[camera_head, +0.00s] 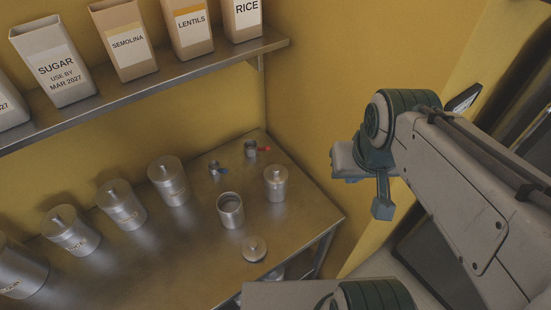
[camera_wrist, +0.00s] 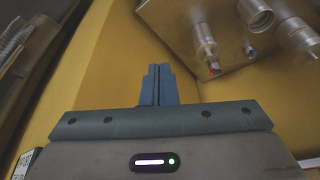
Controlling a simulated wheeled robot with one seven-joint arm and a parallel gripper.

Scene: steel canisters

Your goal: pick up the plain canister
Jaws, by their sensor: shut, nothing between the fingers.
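A steel canister with a knobbed lid and no lettering I can make out (camera_head: 276,184) stands upright near the right side of the steel counter. It appears to be the lidded canister (camera_wrist: 206,40) in the wrist view. Beside it stands an open steel canister (camera_head: 231,213), also without visible lettering; the wrist view shows its open mouth (camera_wrist: 255,15). My gripper (camera_head: 382,208) is up to the right of the counter, apart from all canisters. In the wrist view its fingers (camera_wrist: 158,85) are together with nothing between them.
Several lettered lidded canisters (camera_head: 168,182) line the left of the counter (camera_head: 195,245). A loose lid (camera_head: 254,250) lies near the front edge. Small items with blue (camera_head: 215,168) and red (camera_head: 251,149) parts sit behind. A shelf (camera_head: 190,73) with labelled boxes hangs above.

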